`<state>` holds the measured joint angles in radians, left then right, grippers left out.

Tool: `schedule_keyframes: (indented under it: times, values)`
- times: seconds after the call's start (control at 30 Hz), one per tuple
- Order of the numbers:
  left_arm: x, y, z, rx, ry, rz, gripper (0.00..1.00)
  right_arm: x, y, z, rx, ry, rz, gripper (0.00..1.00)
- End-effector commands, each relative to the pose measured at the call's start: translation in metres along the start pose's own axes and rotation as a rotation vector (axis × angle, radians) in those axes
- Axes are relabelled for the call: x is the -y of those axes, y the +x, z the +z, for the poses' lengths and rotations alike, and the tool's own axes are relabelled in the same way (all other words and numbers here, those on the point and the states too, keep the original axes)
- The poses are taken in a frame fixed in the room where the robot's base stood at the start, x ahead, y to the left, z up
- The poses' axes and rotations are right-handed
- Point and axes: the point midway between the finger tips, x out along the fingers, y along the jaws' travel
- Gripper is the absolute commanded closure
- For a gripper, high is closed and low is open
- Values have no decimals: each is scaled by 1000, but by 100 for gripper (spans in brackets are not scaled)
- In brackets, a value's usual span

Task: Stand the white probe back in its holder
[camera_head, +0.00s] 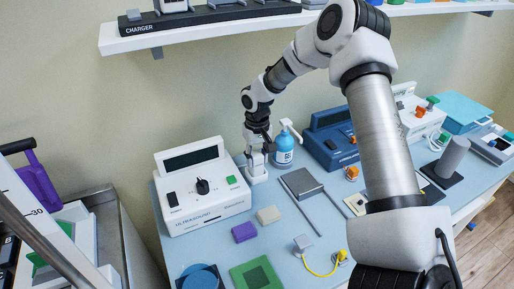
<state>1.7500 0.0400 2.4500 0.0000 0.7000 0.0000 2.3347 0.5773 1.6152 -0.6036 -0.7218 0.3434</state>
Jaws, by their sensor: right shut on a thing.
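My right gripper (259,150) points down just right of the white ultrasound unit (203,188), near the back of the blue table. It is shut on a small white thing, which looks like the white probe (257,166). Most of the probe is hidden by the fingers. A white base at its lower end, beside the unit's right side, may be the holder (258,179). I cannot tell whether the probe is inside it, touching it or just above it. My left gripper is not in view.
A blue pump bottle (283,150) stands close to the right of the gripper. A grey plate (301,183) with rods, a purple block (244,232) and a beige block (268,215) lie in front. A charger shelf (210,36) hangs above. A dark blue unit (333,140) stands behind right.

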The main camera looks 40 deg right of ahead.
Motion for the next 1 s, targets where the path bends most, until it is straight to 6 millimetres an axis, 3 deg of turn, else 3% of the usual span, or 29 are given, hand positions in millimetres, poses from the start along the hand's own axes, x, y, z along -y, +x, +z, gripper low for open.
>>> schedule_keyframes:
  times: [0.23,0.27,0.3,0.33,0.57,0.6,0.67,1.0]
  values:
    - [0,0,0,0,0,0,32,0,0,0,0,0,0,96]
    - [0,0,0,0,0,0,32,0,0,0,0,0,0,54]
    - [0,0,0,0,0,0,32,0,0,0,0,0,0,40]
    - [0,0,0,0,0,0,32,0,0,0,0,0,0,32]
    - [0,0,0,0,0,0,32,0,0,0,0,0,0,32]
    - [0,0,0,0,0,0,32,0,0,0,0,0,0,18]
    - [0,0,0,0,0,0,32,0,0,0,1,0,0,7]
    - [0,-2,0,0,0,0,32,0,-2,0,0,0,0,7]
